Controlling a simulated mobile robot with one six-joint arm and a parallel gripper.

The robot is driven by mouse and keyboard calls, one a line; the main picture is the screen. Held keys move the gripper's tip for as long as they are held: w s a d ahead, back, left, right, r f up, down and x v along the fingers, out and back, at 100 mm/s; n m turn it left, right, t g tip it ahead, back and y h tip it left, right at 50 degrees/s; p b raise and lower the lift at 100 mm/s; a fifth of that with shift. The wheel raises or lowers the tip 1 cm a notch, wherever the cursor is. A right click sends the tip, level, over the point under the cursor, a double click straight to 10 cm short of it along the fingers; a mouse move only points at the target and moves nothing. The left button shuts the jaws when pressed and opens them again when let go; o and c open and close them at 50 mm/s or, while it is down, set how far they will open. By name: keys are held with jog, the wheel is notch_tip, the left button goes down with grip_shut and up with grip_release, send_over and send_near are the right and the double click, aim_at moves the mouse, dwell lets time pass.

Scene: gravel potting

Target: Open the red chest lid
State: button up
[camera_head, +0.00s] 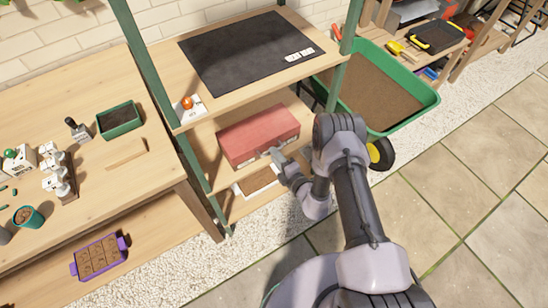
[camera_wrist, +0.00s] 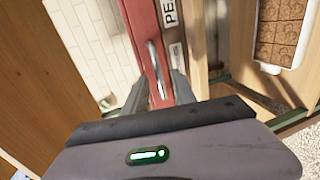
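The red chest (camera_head: 258,132) sits on the lower shelf of the green-framed rack in the head view, with its lid closed. My gripper (camera_head: 273,157) is at the chest's front. In the wrist view the chest (camera_wrist: 148,28) runs down from the top, seen turned on its side. A grey handle (camera_wrist: 154,60) stands out from its front. The fingers of my gripper (camera_wrist: 156,85) are apart, one on each side of the handle. A gap seems to show beside it; contact is not clear.
A tray with brown cells (camera_head: 258,181) lies below the chest, and also shows in the wrist view (camera_wrist: 266,67). The rack's upper shelf (camera_head: 318,75) is above the chest. A green wheelbarrow (camera_head: 423,103) stands to the right. A potting bench (camera_head: 95,190) is on the left.

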jog(key=shift+w+a+f, duration=0.1)
jog(key=shift+w+a, duration=0.25)
jog(key=shift+w, duration=0.25)
grip_shut()
dwell(1.1)
